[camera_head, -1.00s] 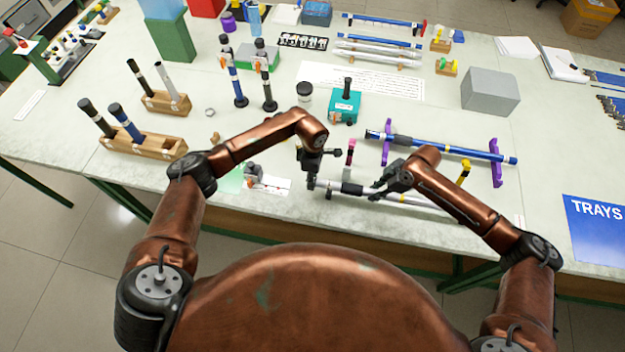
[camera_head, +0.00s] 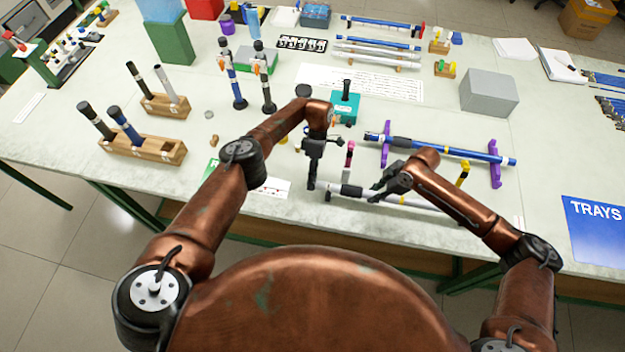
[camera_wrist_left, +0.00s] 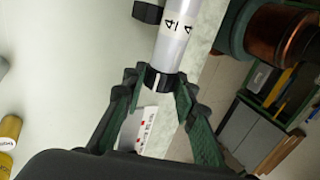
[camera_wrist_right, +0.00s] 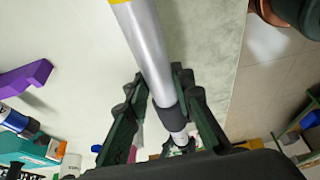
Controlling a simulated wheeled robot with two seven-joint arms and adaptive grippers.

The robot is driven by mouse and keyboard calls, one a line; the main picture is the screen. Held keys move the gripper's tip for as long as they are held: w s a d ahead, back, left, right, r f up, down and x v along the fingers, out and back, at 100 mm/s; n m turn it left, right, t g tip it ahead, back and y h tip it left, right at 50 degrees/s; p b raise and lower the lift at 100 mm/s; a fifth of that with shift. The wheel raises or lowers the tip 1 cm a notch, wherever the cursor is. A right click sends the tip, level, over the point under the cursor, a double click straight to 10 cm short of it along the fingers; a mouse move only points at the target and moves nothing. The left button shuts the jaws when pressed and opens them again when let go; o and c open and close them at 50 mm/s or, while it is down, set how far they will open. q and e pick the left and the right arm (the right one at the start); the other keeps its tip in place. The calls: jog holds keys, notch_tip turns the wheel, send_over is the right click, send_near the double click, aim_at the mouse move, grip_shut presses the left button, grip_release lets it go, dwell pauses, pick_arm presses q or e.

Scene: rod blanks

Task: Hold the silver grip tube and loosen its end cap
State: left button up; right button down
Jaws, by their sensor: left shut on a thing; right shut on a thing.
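The silver grip tube (camera_head: 415,201) lies roughly level near the table's front edge, with a dark sleeve (camera_head: 352,190) left of its middle. My left gripper (camera_head: 312,184) is shut on the black end cap (camera_wrist_left: 160,80) at the tube's left end. The left wrist view shows the cap between the fingers and a marked white band (camera_wrist_left: 178,27) on the tube beside it. My right gripper (camera_head: 376,194) is shut on the tube; its fingers straddle it in the right wrist view (camera_wrist_right: 160,88). The fingers hide part of the tube, and I cannot tell whether the cap has turned.
A pink-topped post (camera_head: 349,152) and a yellow-topped post (camera_head: 463,172) stand close behind the tube. A blue tube (camera_head: 440,147) rests on purple stands (camera_head: 495,165) further back. A teal box (camera_head: 343,107) and a grey block (camera_head: 489,92) stand behind. Wooden racks (camera_head: 150,146) are at left.

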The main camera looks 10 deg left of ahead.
pick_arm(q)
jog(key=shift+r+g, duration=0.1)
jog(key=shift+g, duration=0.2)
dwell(0.5)
jog(key=o, duration=1.2)
notch_tip(320, 180, up, 10)
